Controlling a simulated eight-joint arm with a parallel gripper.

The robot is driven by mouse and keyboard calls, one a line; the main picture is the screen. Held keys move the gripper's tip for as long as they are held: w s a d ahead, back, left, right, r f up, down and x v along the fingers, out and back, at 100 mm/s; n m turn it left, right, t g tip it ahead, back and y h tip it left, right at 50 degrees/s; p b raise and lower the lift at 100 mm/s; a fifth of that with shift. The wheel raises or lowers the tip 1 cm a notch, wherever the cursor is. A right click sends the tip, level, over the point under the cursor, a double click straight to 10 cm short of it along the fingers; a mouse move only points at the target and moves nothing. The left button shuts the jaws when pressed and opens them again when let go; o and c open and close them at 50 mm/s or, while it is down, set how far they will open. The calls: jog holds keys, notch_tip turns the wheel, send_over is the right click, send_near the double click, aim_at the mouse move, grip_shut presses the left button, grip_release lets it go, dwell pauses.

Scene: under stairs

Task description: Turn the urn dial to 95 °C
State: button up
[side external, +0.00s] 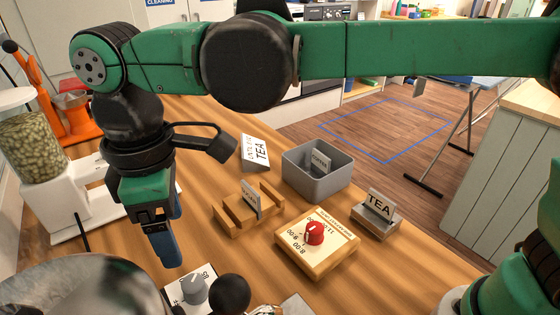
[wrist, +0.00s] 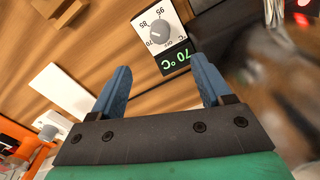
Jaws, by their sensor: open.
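The urn dial is a round grey knob (wrist: 160,31) on a white panel marked OFF, 70, 85 and 95. I cannot clearly make out the knob's pointer. In the side view the grey knob (side external: 195,288) sits at the bottom edge, beside the shiny metal urn (side external: 80,285), which is partly cut off. My gripper (wrist: 161,66) is open and empty, its two blue fingers apart. In the side view my gripper (side external: 168,255) points down, above and slightly left of the knob, not touching it.
A black ball-shaped knob (side external: 230,293) stands close right of the dial. A wooden block with a red timer knob (side external: 314,234), a grey bin (side external: 317,172), a wooden card holder (side external: 240,212) and a TEA sign (side external: 379,205) stand to the right. A white dispenser (side external: 75,205) is left.

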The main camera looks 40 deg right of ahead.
aim_at(192, 282)
notch_tip(192, 282, down, 12)
jog(key=n, duration=1)
jog(key=shift+r, duration=0.25)
grip_shut()
